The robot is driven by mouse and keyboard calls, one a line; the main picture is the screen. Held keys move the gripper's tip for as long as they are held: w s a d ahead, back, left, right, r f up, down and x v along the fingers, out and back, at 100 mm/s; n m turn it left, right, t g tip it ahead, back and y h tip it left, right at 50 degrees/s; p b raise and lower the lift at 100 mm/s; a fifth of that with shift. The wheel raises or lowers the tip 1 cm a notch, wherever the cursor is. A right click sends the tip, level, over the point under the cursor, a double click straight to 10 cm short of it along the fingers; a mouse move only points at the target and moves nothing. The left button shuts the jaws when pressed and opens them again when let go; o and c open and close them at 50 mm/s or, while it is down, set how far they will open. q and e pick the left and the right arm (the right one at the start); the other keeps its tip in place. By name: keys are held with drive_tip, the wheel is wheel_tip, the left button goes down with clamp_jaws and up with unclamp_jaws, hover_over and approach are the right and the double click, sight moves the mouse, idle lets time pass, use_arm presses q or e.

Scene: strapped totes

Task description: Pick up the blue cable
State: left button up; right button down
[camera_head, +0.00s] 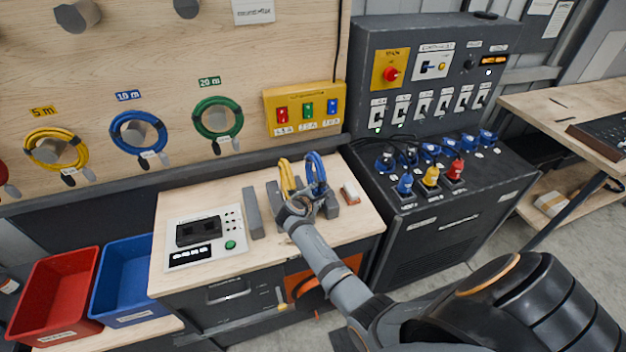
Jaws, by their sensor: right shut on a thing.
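A coiled blue cable (317,173) stands upright at the bench rack, in the middle of the view. A yellow cable (286,178) stands close to its left. My right gripper (302,202) reaches in from the lower right and is shut on the blue cable at its lower part. The fingers and the grasp are small and partly hidden by my wrist. Another blue cable (139,133) hangs in a coil on a wall peg under a "10 m" label. My left gripper is not in view.
Grey upright blocks (253,212) flank the cables on the wooden bench (350,222). A tester panel (207,238) lies to the left. A red bin (53,297) and a blue bin (124,278) stand lower left. A dark console (445,222) with plugs stands right.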

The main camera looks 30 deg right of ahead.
sight(319, 169)
drive_tip(key=shift+w+r, duration=0.1)
drive_tip(key=shift+r, duration=0.05)
drive_tip(key=shift+w+r, duration=0.15)
drive_tip(key=shift+r, duration=0.05)
drive_tip(key=shift+w+f, duration=0.1)
drive_tip(key=shift+w, duration=0.05)
drive_tip(key=shift+d+r, duration=0.1)
drive_tip(key=shift+r, duration=0.15)
wheel_tip(319, 169, up, 9)
drive_tip(key=shift+r+b, duration=0.2)
drive_tip(key=shift+b, duration=0.7)
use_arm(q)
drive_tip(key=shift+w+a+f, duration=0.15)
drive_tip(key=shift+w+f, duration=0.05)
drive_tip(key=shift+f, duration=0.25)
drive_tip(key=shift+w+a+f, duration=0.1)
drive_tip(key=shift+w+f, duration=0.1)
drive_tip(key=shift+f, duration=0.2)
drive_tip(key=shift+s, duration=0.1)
use_arm(e)
drive_tip(key=shift+s, duration=0.2)
